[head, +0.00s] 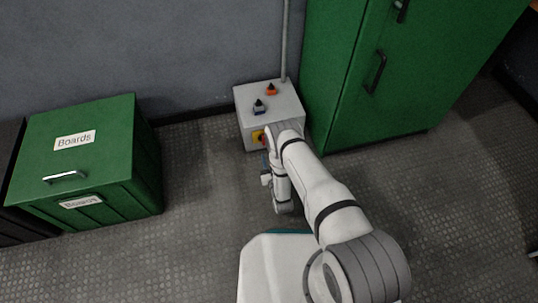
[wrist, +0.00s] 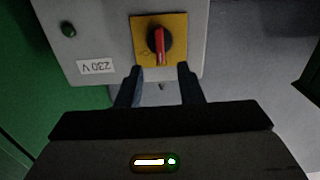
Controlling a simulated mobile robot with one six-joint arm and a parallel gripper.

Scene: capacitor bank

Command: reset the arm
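My arm (head: 318,195) reaches forward from the lower right toward a grey-white control box (head: 270,97). My gripper (wrist: 160,68) is open in the wrist view, with its two dark fingers apart and nothing seen between the tips. A red rotary switch (wrist: 159,43) on a yellow plate (wrist: 144,52) shows just beyond the fingertips. I cannot tell whether a finger touches the box. In the head view the yellow plate (head: 257,136) is partly hidden by my arm.
A green cabinet (head: 400,75) stands right; a green "Boards" bin (head: 100,165) stands left. Floor (head: 205,190) between is clear.

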